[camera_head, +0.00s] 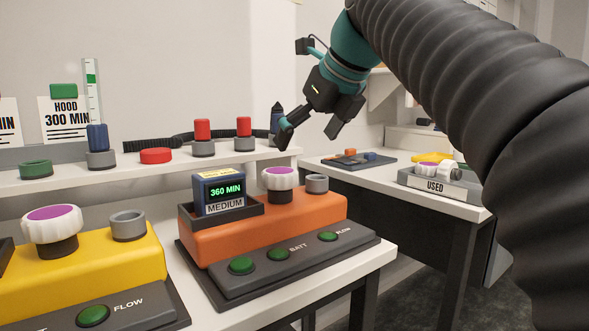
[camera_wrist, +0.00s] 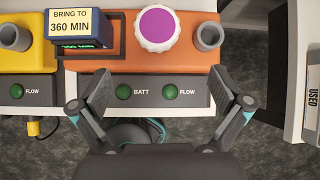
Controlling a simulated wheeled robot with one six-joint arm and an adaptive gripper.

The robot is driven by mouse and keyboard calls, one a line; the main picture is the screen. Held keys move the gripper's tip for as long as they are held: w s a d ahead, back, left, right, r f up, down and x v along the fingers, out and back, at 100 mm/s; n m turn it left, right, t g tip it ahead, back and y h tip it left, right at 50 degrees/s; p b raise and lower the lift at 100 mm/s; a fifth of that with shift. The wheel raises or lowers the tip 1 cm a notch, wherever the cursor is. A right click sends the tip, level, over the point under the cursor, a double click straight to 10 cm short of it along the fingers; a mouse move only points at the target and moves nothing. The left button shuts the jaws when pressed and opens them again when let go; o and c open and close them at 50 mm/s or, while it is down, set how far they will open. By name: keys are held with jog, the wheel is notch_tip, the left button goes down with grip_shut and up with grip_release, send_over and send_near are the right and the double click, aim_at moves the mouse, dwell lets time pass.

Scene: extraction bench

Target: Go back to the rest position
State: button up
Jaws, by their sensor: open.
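My gripper (camera_head: 311,133) is open and empty, raised in the air above and behind the orange unit (camera_head: 325,207) in the head view. In the wrist view its two fingers (camera_wrist: 163,97) are spread wide, with nothing between them but the front panel's BATT and FLOW labels below. The orange unit holds a blue timer block (camera_head: 220,190) reading 360 MIN with a MEDIUM label, a white knob with a purple top (camera_head: 279,179) and a grey socket (camera_head: 317,184). The knob also shows in the wrist view (camera_wrist: 158,27), apart from the fingers.
A yellow unit (camera_head: 90,262) stands at left on the same bench. A shelf behind holds red-topped pieces (camera_head: 202,129), a red disc (camera_head: 156,155) and a green ring (camera_head: 36,169). At right, another table carries a USED tray (camera_head: 440,186). Open floor lies between the tables.

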jog(key=s+d+f+n+h, duration=0.1)
jog(key=s+d+f+n, duration=0.3)
jog(key=s+f+n, duration=0.3)
jog(key=s+d+f+n+h, duration=0.1)
jog(key=s+d+f+n, duration=0.3)
jog(key=s+f+n, duration=0.3)
jog(key=s+d+f+n+g+h, duration=0.1)
jog(key=s+d+f+n, duration=0.3)
jog(key=f+n, duration=1)
jog(key=s+f+h, duration=0.1)
jog(key=s+f, duration=0.2)
jog(key=f, duration=0.5)
jog(key=shift+f, duration=0.4)
jog(key=shift+s, duration=0.1)
jog(key=shift+c, duration=0.3)
